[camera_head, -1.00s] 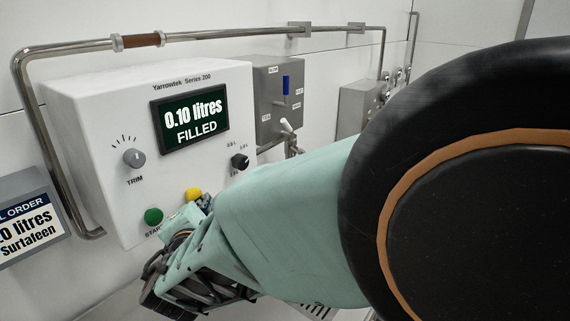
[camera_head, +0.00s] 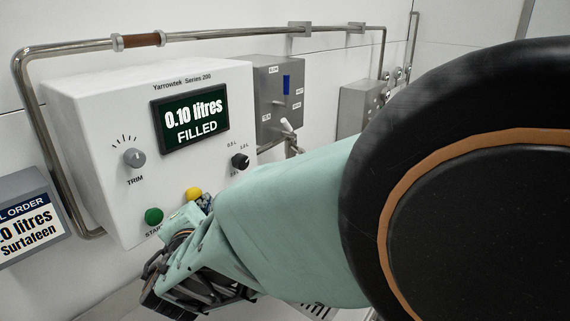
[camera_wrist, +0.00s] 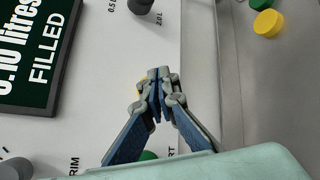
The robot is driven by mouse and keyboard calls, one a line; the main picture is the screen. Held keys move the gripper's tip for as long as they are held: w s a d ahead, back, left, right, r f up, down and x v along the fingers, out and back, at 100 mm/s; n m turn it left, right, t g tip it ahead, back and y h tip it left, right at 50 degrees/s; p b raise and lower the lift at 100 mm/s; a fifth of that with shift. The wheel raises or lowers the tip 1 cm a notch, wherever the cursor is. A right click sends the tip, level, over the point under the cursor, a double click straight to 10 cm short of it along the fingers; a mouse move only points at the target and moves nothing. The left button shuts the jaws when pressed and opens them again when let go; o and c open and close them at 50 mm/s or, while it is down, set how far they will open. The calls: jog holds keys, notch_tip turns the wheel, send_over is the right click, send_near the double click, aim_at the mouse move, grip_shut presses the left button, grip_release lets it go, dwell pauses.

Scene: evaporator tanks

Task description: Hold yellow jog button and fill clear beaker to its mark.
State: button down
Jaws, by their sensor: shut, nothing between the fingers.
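The yellow button (camera_head: 194,193) is on the front of the white dispenser (camera_head: 95,125), right of the green start button (camera_head: 153,216). In the wrist view my gripper (camera_wrist: 159,76) is shut and empty in front of the panel. A sliver of the yellow button (camera_wrist: 141,88) shows behind its fingers; I cannot tell whether they touch it. The green button (camera_wrist: 148,156) is partly hidden below the fingers. The dispenser's display (camera_head: 190,117) reads "0.10 litres FILLED". I cannot make out the clear beaker in either view.
A trim knob (camera_head: 134,158) and a black selector knob (camera_head: 240,161) are on the panel. A cut-off order sign (camera_head: 28,225) stands at left. A grey box with a blue lever (camera_head: 286,85) is on the wall. A yellow disc (camera_wrist: 267,23) lies right in the wrist view.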

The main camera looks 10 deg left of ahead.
jog(key=shift+a+f, duration=0.1)
jog(key=shift+a, duration=0.05)
jog(key=shift+w+a+b, duration=0.2)
jog(key=shift+a+b, duration=0.05)
jog(key=shift+b, duration=0.2)
jog(key=shift+w+a, duration=0.25)
jog(key=shift+a, duration=0.25)
dwell(0.6)
jog(key=shift+b, duration=0.35)
jog(key=shift+s+d+b, duration=0.45)
jog(key=shift+d+b, duration=0.1)
jog(key=shift+d, duration=0.3)
